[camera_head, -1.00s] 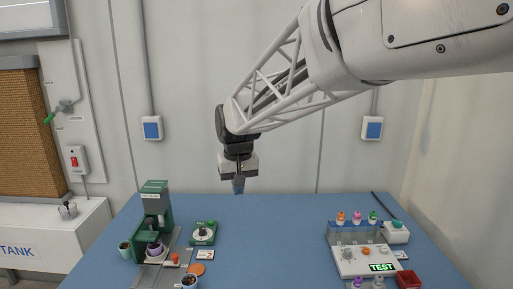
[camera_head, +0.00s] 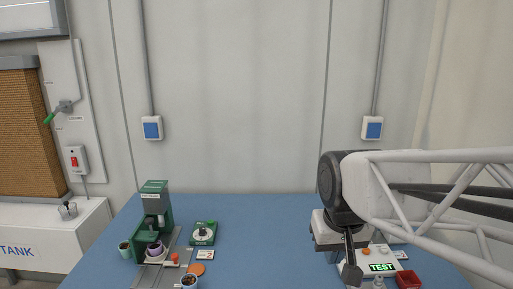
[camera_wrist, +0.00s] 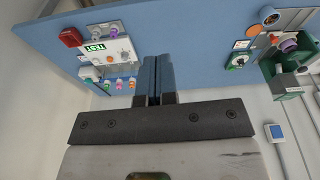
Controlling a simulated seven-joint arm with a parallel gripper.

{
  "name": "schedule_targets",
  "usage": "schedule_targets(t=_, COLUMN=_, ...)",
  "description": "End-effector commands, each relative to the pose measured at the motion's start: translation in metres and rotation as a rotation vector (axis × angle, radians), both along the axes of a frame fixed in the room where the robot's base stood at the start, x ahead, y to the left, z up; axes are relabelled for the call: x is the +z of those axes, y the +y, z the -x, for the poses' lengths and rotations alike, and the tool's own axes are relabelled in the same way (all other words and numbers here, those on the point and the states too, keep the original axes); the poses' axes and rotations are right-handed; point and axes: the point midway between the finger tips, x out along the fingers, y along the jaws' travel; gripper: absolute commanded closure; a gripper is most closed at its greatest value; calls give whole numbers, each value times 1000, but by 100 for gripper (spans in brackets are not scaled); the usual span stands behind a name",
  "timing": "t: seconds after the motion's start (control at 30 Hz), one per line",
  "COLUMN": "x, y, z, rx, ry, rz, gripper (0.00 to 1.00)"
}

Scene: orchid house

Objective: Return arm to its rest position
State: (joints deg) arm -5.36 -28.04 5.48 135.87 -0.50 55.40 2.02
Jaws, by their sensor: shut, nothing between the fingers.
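My gripper (camera_head: 351,268) is at the right of the head view, low in front of the white test panel, with my lattice arm reaching in from the right edge. Its fingers are shut with nothing between them. In the wrist view the two blue-grey fingers of my gripper (camera_wrist: 157,80) lie side by side, pointing toward the blue table (camera_wrist: 190,40). My wrist and arm hide much of the test panel and the colored-top bottles behind it in the head view.
The test panel (camera_head: 383,258) shows a lit TEST display. A red bin (camera_head: 408,279) stands beside it. At left are a green machine (camera_head: 153,205) holding a purple pot, a green dial box (camera_head: 203,233) and dark-filled cups. The table middle (camera_head: 265,240) is clear.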

Motion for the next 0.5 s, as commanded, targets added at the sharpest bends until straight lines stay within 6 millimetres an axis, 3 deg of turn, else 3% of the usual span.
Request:
schedule_targets(t=0.23, x=-22, y=-27, z=56, rx=-54, ry=-22, rz=2, gripper=100)
schedule_targets(t=0.5, x=-37, y=-38, z=85, rx=-82, ry=-34, rz=4, gripper=100)
